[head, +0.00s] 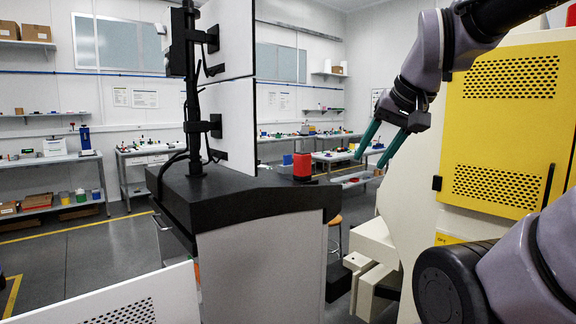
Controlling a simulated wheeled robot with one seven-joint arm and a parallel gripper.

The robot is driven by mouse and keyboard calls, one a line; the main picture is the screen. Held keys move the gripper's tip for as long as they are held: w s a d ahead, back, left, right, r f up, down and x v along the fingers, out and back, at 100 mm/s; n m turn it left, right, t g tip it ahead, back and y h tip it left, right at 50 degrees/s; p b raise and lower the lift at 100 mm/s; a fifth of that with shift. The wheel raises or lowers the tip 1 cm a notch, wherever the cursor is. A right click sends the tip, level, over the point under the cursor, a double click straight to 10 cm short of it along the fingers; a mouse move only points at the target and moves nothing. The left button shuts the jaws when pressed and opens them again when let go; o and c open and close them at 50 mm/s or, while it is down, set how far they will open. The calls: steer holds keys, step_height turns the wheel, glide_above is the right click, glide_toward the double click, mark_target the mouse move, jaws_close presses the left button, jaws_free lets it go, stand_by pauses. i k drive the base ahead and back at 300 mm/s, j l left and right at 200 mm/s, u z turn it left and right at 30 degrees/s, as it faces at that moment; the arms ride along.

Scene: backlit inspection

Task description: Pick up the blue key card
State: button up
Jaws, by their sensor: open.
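My gripper (373,147) is at the upper right of the head view, pointing down and to the left. Its two green fingers are apart, with nothing between them. I cannot make out a blue key card anywhere in this view. A red block-like object (302,166) with a dark base sits on the right end of a dark-topped console (240,200). My gripper is to the right of that red object and appears apart from it.
Monitors (228,120) on a black post (190,90) rise from the console. A cream machine with a yellow perforated panel (500,130) stands close at the right. A white perforated panel (120,300) is at the lower left. Workbenches (55,158) line the back; grey floor shows at left.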

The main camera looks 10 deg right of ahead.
mark_target(287, 158)
steer(key=l, duration=0.25)
steer(key=i+j+z, duration=0.25)
steer(key=z, duration=0.15)
steer(key=i+j+z, duration=0.6)
steer(key=j+z, duration=0.2)
